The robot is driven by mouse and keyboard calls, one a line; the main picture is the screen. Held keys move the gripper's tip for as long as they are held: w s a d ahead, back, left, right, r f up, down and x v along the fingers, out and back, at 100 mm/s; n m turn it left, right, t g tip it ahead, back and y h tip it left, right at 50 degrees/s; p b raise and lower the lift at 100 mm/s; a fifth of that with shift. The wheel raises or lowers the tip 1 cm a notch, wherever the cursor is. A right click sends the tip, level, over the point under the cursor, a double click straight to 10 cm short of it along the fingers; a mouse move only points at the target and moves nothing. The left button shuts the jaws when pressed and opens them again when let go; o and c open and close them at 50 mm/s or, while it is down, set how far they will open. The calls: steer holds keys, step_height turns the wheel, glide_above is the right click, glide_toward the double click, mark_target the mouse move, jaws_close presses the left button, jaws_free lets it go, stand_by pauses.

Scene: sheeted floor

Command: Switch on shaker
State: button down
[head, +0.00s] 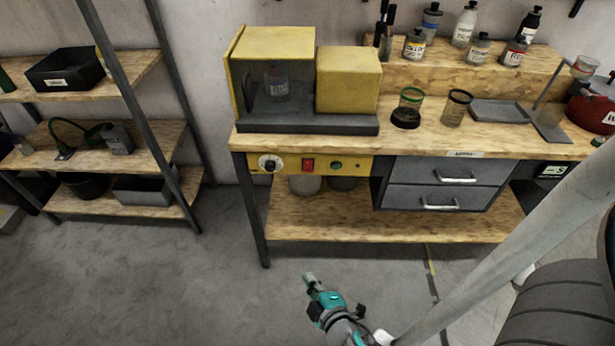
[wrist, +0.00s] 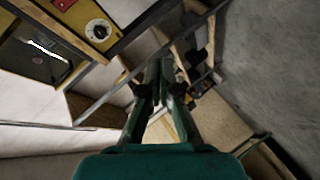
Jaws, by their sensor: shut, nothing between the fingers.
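The shaker (head: 348,80) is a yellow machine on the left of the wooden bench, with a dark base and an open-looking chamber holding a bottle (head: 277,82). Below it on the bench front is a yellow panel (head: 290,165) with a white-ringed dial (head: 269,164), a red switch (head: 308,164) and a green button (head: 336,165). The dial also shows at upper left in the wrist view (wrist: 98,30). My gripper (head: 308,276) is shut and empty, low in front of the bench and apart from the panel. In the wrist view its fingers (wrist: 165,68) meet at the middle.
Grey drawers (head: 442,183) sit right of the panel. Bottles (head: 414,44), jars (head: 407,108) and a tray (head: 498,111) stand on the bench top and its raised shelf. A shelf rack (head: 85,150) with bins stands at left. The floor (head: 180,285) before the bench is clear.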

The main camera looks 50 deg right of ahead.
mark_target(308, 171)
steer(key=w+d+r+g+h, duration=0.1)
steer(key=w+d+r+h, duration=0.2)
steer(key=w+d, duration=0.3)
steer(key=w+d+r+g+h, duration=0.1)
steer(key=w+d+r+h, duration=0.2)
steer(key=w+d, duration=0.3)
steer(key=shift+w+d+r+g+h, duration=0.15)
steer(key=shift+d+r+g+h, duration=0.15)
steer(key=shift+d+h, duration=0.4)
steer(key=shift+a, duration=0.15)
steer(key=x, duration=1.4)
steer(key=shift+r, duration=0.1)
